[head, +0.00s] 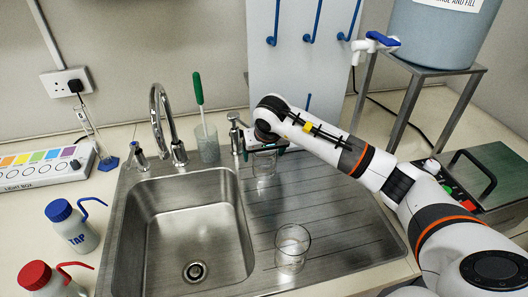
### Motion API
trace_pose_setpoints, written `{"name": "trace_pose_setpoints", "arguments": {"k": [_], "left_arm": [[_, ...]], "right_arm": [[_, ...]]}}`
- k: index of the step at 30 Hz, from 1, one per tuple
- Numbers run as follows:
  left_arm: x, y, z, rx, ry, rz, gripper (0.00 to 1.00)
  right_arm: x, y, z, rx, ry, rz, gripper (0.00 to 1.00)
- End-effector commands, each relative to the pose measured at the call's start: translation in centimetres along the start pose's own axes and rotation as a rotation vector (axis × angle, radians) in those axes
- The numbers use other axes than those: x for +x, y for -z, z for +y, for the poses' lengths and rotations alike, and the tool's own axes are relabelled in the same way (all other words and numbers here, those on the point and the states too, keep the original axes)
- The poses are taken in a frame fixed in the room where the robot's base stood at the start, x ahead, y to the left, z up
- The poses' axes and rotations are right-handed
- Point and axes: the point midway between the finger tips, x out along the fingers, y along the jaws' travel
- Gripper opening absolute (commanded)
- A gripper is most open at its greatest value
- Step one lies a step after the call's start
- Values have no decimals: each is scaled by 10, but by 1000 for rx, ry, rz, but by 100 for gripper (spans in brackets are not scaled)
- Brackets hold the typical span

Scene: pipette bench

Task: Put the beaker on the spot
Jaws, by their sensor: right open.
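A clear glass beaker (292,250) stands upright on the ribbed steel drainboard, right of the sink basin and near the front. A second clear glass vessel (265,165) stands at the back of the drainboard, its top partly hidden by my right gripper. My right gripper (263,148) is open at the back of the drainboard, just above or around that rear glass; I cannot tell whether it touches. I cannot make out a marked spot. My left gripper is not in view.
The steel sink basin (166,216) and its tap (160,115) are left of the drainboard. A glass with a green-handled brush (208,150) stands behind. Blue-capped (72,228) and red-capped (47,281) bottles stand left. A metal stand (410,98) holds a large container. The drainboard's middle (335,205) is clear.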

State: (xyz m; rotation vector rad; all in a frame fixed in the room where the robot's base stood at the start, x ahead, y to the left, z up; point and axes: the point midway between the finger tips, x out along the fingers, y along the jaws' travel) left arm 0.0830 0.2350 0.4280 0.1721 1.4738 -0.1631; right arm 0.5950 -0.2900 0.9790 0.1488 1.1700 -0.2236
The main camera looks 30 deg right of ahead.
Motion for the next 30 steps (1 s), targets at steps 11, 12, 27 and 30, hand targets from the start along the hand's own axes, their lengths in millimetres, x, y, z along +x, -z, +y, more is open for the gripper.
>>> {"name": "trace_pose_setpoints", "arguments": {"k": [11,12,27,30], "left_arm": [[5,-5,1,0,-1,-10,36],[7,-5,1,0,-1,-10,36],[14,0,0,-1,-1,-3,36],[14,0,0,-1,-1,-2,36]], "right_arm": [[-44,-2,0,-1,-1,-7,84],[-54,-2,0,-1,-3,-8,84],[-122,-1,0,0,0,-1,84],[-123,-1,0,0,0,1,84]]}}
